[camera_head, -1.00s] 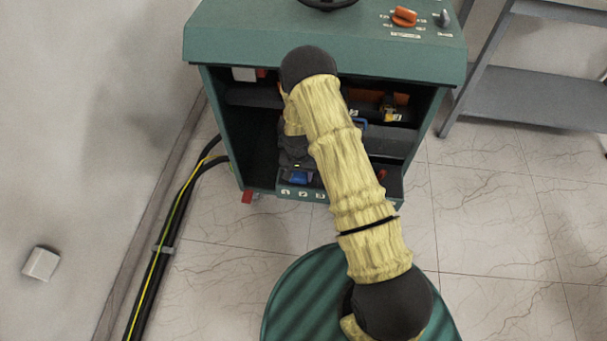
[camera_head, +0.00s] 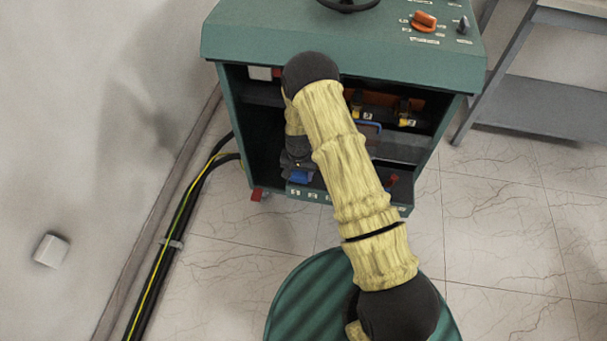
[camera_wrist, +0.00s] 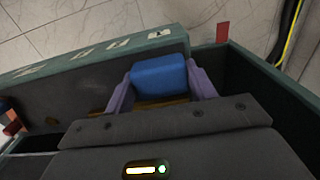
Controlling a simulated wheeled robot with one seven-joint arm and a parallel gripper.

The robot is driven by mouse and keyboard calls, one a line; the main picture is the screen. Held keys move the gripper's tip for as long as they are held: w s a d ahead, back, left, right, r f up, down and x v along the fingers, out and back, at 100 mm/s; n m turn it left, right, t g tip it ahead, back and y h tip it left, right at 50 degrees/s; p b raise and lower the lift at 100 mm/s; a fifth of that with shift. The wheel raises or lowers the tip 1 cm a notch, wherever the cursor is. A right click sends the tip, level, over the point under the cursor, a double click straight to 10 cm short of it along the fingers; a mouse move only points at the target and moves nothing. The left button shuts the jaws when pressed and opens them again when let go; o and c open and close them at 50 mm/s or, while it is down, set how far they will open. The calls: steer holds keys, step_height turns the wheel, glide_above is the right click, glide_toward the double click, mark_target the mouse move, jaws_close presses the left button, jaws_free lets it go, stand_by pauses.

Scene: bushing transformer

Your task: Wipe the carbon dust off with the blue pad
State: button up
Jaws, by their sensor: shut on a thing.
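The blue pad (camera_wrist: 160,77) is held between the two purple fingers of my gripper (camera_wrist: 160,88) in the wrist view. In the head view the blue pad (camera_head: 300,177) shows at the left front of the green cabinet's open compartment, just behind the numbered front lip (camera_head: 310,194). My gripper (camera_head: 298,160) is above and behind it, partly hidden by my arm. I cannot tell if the pad touches the dark surface below. I cannot make out the carbon dust clearly; the compartment interior is dark and shaded.
The cabinet's side wall (camera_head: 236,135) bounds the compartment on the left. Yellow-tagged parts (camera_head: 404,112) and a blue handle (camera_head: 372,127) are inside at the right. A red tab (camera_wrist: 223,31) sits outside the lip. Black cables (camera_head: 190,200) run along the wall.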

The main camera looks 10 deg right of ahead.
mark_target(316, 178)
stand_by(0.3)
steer(key=shift+w+d+f+b, duration=0.15)
steer(key=shift+w+d+b, duration=0.15)
steer(key=shift+w, duration=0.5)
steer(key=shift+d, duration=0.15)
steer(key=shift+s+d+p, duration=0.2)
steer(key=shift+s+d, duration=0.05)
steer(key=shift+d, duration=0.35)
steer(key=shift+s+d+p, duration=0.15)
steer(key=shift+s+d, duration=0.05)
steer(key=shift+d, duration=0.35)
steer(key=shift+d, duration=0.2)
steer(key=shift+s+d+f, duration=0.1)
steer(key=shift+s+d, duration=0.15)
steer(key=shift+d, duration=0.3)
steer(key=shift+s+d, duration=0.25)
steer(key=shift+d, duration=0.25)
steer(key=shift+d, duration=0.1)
